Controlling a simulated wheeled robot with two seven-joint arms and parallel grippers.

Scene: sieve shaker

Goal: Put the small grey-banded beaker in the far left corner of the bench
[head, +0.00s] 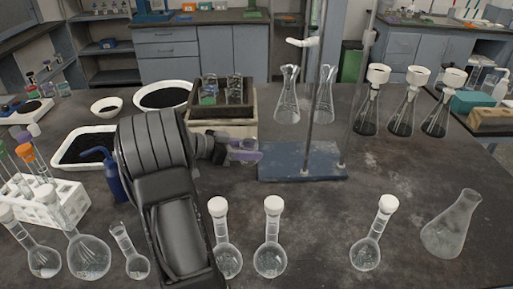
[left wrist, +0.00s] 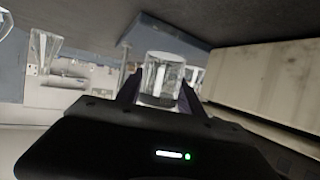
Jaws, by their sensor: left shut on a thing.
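My left gripper (head: 246,151) reaches past the front of the beige box, low over the bench, with its fingers pointing right. In the left wrist view it is shut on a small clear beaker (left wrist: 164,72), held between the two dark fingers (left wrist: 158,92). A darker band shows at the beaker's lower edge in that view. In the head view the beaker is hard to make out among the purplish fingertips. The bench (head: 330,225) is dark, and its far left part holds a white tray and a bowl. My right gripper is not in view.
The beige box (head: 222,138) carries glassware behind the gripper. The blue stand base (head: 303,163) is close to its right. White bowls (head: 107,105), a dark-filled tray (head: 72,152), a blue bottle (head: 113,178) and a tube rack (head: 45,205) crowd the left. Flasks (head: 270,255) line the front.

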